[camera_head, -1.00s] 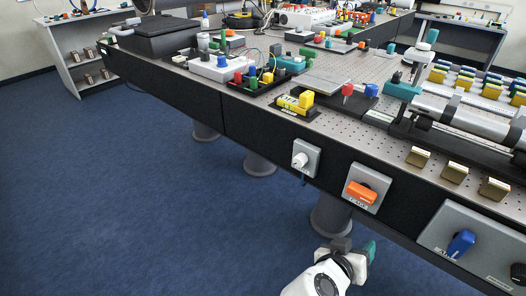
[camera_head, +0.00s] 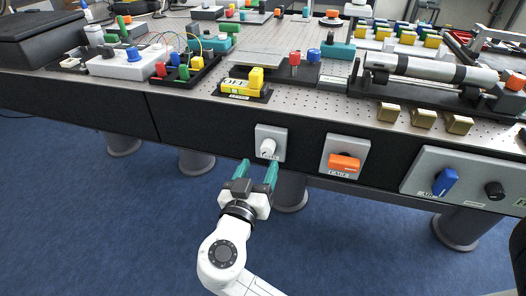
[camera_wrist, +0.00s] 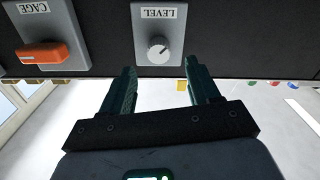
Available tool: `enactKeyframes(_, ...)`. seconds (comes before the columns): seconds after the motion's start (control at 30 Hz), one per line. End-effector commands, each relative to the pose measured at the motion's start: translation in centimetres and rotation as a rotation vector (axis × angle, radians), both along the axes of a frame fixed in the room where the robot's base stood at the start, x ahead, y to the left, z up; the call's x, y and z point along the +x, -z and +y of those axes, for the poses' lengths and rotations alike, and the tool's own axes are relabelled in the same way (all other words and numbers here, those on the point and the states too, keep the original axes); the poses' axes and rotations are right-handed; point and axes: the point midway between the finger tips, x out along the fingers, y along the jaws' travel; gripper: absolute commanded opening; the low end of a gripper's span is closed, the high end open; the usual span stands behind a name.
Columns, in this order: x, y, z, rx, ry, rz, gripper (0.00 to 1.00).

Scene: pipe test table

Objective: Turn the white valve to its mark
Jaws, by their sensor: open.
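The white valve is a small round white knob (camera_head: 267,148) on a grey plate (camera_head: 279,136) on the dark front side of the table. Which mark is the target I cannot tell.
An orange handle (camera_head: 344,162) labelled CAGE sits on a plate right of the knob. Farther right are a blue handle (camera_head: 445,182) and a black knob (camera_head: 494,190). The perforated tabletop (camera_head: 330,110) carries blocks and a metal tube above. Blue floor lies open below.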

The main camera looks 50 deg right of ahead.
Motion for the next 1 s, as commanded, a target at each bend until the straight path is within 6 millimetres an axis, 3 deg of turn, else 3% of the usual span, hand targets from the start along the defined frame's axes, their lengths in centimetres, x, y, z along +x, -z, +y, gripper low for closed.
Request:
enactKeyframes(0.1,0.7,-0.1,-2.2,-0.001,0.004,0.000,0.61)
enactKeyframes(0.33,1.7,-0.1,-4.9,0.000,0.002,0.000,0.61)
enactKeyframes(0.77,2.1,0.0,-5.7,0.001,-0.001,0.001,0.61)
enactKeyframes(1.0,2.1,0.0,-5.7,0.001,-0.001,0.001,0.38)
